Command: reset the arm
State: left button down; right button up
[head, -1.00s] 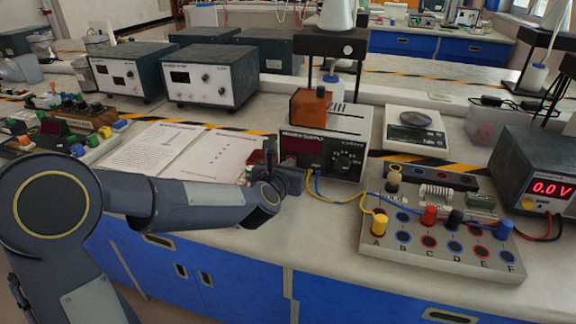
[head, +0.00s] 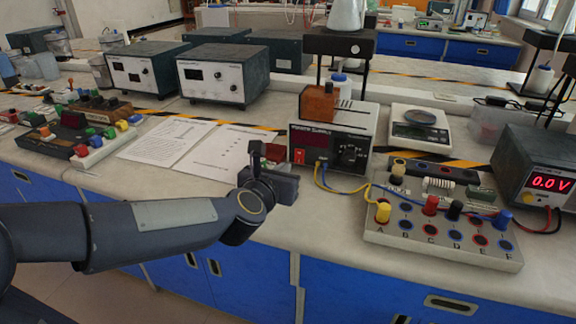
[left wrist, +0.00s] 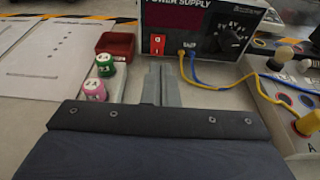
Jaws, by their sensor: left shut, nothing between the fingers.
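My left arm comes in from the left in the head view. Its gripper (head: 272,182) is over the front of the bench, in front of the power supply (head: 329,147). In the left wrist view the two fingers (left wrist: 161,84) are together with nothing between them. They point toward the power supply (left wrist: 200,28), which has a red switch and a yellow and a blue lead plugged in. A small red tray (left wrist: 116,44), a green weight (left wrist: 105,65) and a pink weight (left wrist: 93,90) are left of the fingers, apart from them. My right gripper is not in view.
A terminal board (head: 440,252) with coloured plugs stands at the right, beside a meter (head: 540,170) reading 0.0 V. A balance (head: 420,130) stands behind it. An open booklet (head: 190,145) lies left of the gripper. The bench's front edge is below the gripper.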

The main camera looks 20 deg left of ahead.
pick_arm(q)
jog(key=shift+v, duration=0.9)
jog(key=shift+r, duration=0.2)
jog(key=s+a+f+m+g+h, duration=0.2)
jog(key=s+f+m+g, duration=0.35)
jog(key=s+m, duration=1)
jog(key=s+a+f+m+g+h, duration=0.1)
jog(key=s+f+m+g, duration=0.4)
jog(key=s+m, duration=1.05)
jog(key=w+r+m+p, duration=0.1)
jog(key=w+r+p, duration=0.1)
jog(key=r+p, duration=0.7)
jog(key=w+r+m+p, duration=0.1)
jog(key=r+m+p, duration=0.1)
jog(key=r+p, duration=0.7)
jog(key=shift+w+r+t+p, duration=0.2)
jog(key=shift+w+t+p, duration=0.2)
jog(key=shift+p, duration=0.3)
